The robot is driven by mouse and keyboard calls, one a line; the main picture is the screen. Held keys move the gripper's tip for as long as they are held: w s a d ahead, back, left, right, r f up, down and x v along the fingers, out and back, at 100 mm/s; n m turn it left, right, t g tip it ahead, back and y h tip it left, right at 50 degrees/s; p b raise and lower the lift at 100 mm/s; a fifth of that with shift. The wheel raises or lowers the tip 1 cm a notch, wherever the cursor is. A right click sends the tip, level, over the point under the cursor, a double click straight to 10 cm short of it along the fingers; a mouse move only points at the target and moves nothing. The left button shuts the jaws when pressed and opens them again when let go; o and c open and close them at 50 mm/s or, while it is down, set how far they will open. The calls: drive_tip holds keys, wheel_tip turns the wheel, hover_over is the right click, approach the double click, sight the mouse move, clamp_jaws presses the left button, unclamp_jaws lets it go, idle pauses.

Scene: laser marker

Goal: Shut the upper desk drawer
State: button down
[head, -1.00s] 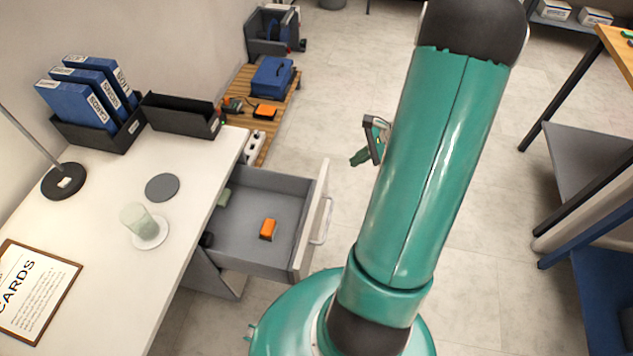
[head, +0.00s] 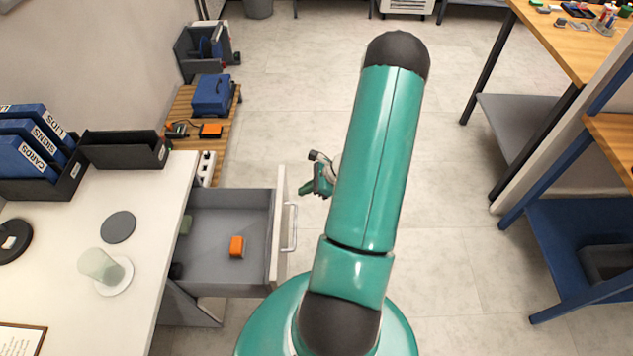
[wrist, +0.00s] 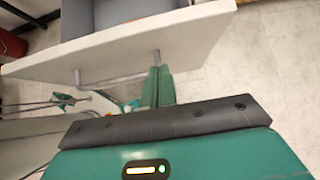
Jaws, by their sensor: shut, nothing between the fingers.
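The upper desk drawer (head: 225,267) is pulled out from the white desk in the head view, its inside open to view. Its pale front panel (head: 281,225) with a bar handle (head: 291,228) faces right, and the panel also shows across the wrist view (wrist: 130,46). My gripper (head: 303,191) is shut and empty, just right of the drawer front near the handle's far end. In the wrist view my shut green fingers (wrist: 158,72) point at the panel near one handle post (wrist: 157,57). I cannot tell whether they touch it.
An orange item (head: 237,246) lies in the drawer. The white desk (head: 140,225) holds a glass (head: 100,265), a dark disc (head: 118,227) and blue binders (head: 28,155). A wooden pallet (head: 213,148) stands beyond.

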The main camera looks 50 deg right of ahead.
sight(283, 194)
drive_tip(key=shift+w+a, duration=1.3)
drive_tip(key=shift+w, duration=0.3)
drive_tip(key=shift+w, duration=0.1)
